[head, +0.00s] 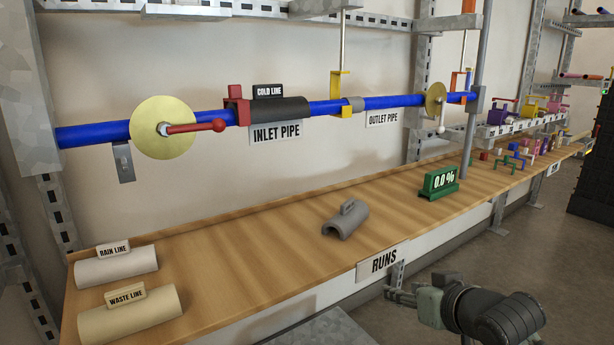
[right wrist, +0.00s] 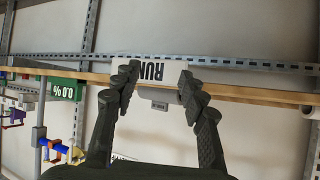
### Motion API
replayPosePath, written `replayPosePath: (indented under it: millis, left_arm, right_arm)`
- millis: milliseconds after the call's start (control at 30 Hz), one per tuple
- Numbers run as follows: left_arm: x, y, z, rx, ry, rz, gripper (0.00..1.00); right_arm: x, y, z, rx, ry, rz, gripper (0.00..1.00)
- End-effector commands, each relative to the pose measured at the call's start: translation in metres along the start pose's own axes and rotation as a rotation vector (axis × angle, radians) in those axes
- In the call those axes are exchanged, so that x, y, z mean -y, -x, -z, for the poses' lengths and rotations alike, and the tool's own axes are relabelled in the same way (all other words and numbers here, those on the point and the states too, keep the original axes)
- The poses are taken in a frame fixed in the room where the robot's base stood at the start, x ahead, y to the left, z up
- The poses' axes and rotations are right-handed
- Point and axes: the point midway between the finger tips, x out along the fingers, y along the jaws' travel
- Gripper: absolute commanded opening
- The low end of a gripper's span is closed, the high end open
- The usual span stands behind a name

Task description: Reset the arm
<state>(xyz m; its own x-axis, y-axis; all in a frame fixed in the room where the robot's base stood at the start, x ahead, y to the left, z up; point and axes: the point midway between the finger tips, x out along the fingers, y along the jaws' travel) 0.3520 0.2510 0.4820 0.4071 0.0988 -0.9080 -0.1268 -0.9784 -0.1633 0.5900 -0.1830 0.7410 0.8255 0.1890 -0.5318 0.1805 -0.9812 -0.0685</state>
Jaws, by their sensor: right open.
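My right gripper (head: 392,291) is at the lower right of the head view, in front of the bench's front edge and just below the RUNS label (head: 384,261). In the right wrist view, the two dark fingers of the right gripper (right wrist: 158,88) are spread apart with nothing between them. My left gripper is in neither view.
The wooden bench (head: 250,235) holds a grey half-shell (head: 346,219), a green 0.0 % display (head: 439,183), and RAIN LINE (head: 116,267) and WASTE LINE (head: 130,312) covers. A blue pipe (head: 95,134) runs above it.

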Motion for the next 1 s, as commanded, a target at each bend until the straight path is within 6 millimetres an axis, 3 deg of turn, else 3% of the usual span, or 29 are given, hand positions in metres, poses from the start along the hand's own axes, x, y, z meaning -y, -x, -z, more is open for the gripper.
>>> replayPosePath:
  millis: [33, 133, 300, 400, 500, 600, 700, 1000]
  left_arm:
    - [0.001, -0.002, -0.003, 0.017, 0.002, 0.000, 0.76]
    - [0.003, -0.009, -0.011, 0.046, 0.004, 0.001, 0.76]
    - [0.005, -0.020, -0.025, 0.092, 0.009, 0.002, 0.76]
    - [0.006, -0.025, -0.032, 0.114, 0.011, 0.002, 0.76]
    - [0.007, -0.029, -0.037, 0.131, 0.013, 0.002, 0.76]
    - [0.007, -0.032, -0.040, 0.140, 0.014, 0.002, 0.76]
    - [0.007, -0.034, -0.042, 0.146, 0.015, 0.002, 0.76]
    - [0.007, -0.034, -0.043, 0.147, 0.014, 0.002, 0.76]
  right_arm:
    - [-0.009, -0.007, -0.042, 0.078, -0.010, -0.029, 0.42]
    - [-0.026, -0.013, -0.117, 0.211, -0.004, -0.087, 0.42]
    - [-0.045, 0.004, -0.244, 0.442, 0.022, -0.164, 0.42]
    - [-0.052, 0.025, -0.308, 0.563, 0.042, -0.195, 0.42]
    - [-0.055, 0.046, -0.356, 0.657, 0.061, -0.214, 0.42]
    - [-0.057, 0.062, -0.385, 0.717, 0.075, -0.224, 0.42]
    - [-0.058, 0.070, -0.398, 0.746, 0.082, -0.230, 0.42]
    - [-0.059, 0.071, -0.401, 0.752, 0.084, -0.231, 0.42]
